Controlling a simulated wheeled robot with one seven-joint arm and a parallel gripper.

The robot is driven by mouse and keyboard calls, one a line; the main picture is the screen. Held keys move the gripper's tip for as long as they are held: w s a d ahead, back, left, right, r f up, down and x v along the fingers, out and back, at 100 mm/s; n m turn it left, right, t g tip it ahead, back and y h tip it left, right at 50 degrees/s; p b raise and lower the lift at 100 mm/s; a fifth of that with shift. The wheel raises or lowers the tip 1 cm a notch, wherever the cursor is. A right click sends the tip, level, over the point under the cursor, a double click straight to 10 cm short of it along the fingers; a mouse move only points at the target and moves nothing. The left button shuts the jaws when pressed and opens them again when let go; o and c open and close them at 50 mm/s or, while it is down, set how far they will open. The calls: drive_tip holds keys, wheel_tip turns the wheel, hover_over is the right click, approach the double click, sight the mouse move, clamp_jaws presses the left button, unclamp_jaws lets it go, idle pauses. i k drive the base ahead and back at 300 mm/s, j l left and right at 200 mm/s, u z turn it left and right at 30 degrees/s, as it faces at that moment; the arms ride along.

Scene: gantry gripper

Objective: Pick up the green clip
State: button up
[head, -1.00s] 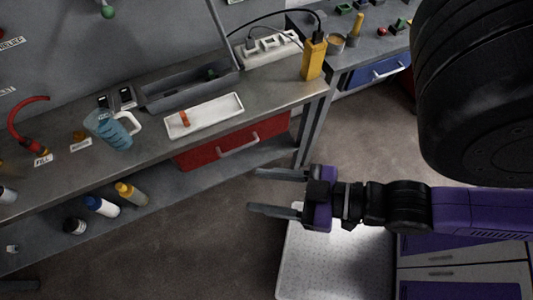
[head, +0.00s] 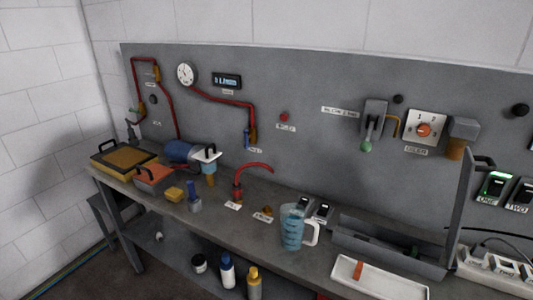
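I cannot make out a green clip for certain in the head view. A small orange piece (head: 358,270), perhaps a clip, lies on the white tray (head: 395,288) at the front edge of the bench. A grey open toolbox (head: 375,252) with a raised handle stands behind the tray. A small dark piece sits at its right end, too dim to name. My gripper is out of view.
A clear jug with blue liquid (head: 292,228) stands left of the tray on the grey bench (head: 262,248). A white power strip (head: 497,262) is at the right. Bottles (head: 227,270) stand on the lower shelf. A lever with a green knob (head: 366,146) is on the panel.

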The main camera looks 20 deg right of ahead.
sight(413, 252)
drive_tip(key=z, duration=0.95)
